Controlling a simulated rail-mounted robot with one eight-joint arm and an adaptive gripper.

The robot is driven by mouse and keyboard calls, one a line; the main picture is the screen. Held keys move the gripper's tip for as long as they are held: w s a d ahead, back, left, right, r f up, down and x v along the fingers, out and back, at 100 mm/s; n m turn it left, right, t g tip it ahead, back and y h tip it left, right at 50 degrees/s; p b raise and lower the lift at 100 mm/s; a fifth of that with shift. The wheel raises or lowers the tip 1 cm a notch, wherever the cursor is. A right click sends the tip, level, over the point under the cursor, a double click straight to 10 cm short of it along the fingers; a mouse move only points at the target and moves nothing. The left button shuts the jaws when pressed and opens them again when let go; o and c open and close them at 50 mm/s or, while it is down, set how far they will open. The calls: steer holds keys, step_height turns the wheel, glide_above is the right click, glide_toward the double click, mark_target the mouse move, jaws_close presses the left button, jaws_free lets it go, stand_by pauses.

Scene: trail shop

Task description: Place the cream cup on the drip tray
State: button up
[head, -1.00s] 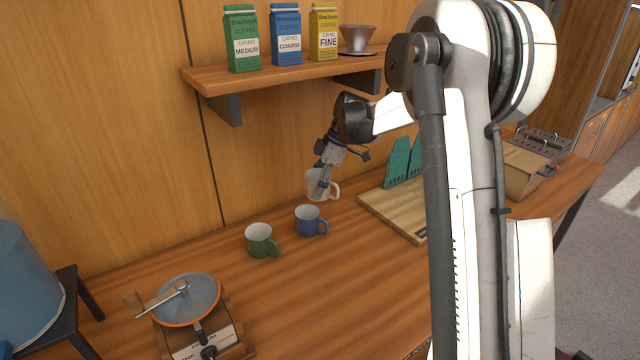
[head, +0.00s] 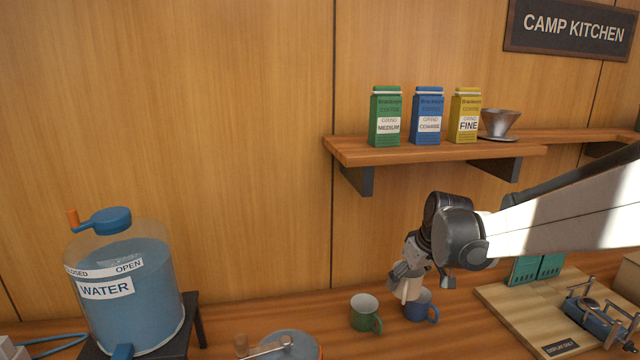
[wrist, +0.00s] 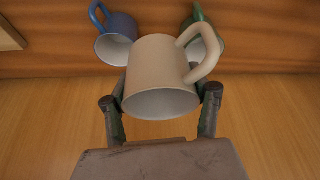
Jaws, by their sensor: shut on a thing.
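The cream cup (head: 410,289) is held in my gripper (head: 408,272), above the counter and partly hidden by the gripper. In the wrist view the cream cup (wrist: 160,70) sits between the two fingers (wrist: 160,98), its handle to the upper right and its rim toward the camera. In the head view the cup overlaps the blue mug; whether they touch cannot be told. I cannot make out a drip tray in either current view.
A green mug (head: 364,316) and a blue mug (head: 422,309) stand on the counter near the cup. A water tank (head: 130,290) on a black stand is at the left, with a grinder (head: 290,345) at the bottom edge. A wooden board (head: 500,304) lies right; a shelf (head: 440,150) hangs above.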

steer(key=shift+s+a+m, duration=0.5)
steer(key=shift+s+m, duration=0.05)
steer(key=shift+m, duration=0.15)
steer(key=shift+s+f+m+h+p, duration=0.15)
steer(key=shift+f+m+h+p, duration=0.3)
steer(key=shift+p, duration=0.45)
steer(key=s+f, duration=0.1)
steer(key=f, duration=0.2)
steer(key=f+m, duration=0.1)
steer(key=f, duration=0.2)
steer(key=s+f+m+h+b, duration=0.1)
steer(key=f, duration=0.2)
steer(key=shift+s+f+m, duration=0.25)
steer(key=shift+s+f, duration=0.05)
steer(key=v, duration=0.6)
steer(key=shift+s, duration=0.3)
steer(key=shift+d+r, duration=0.1)
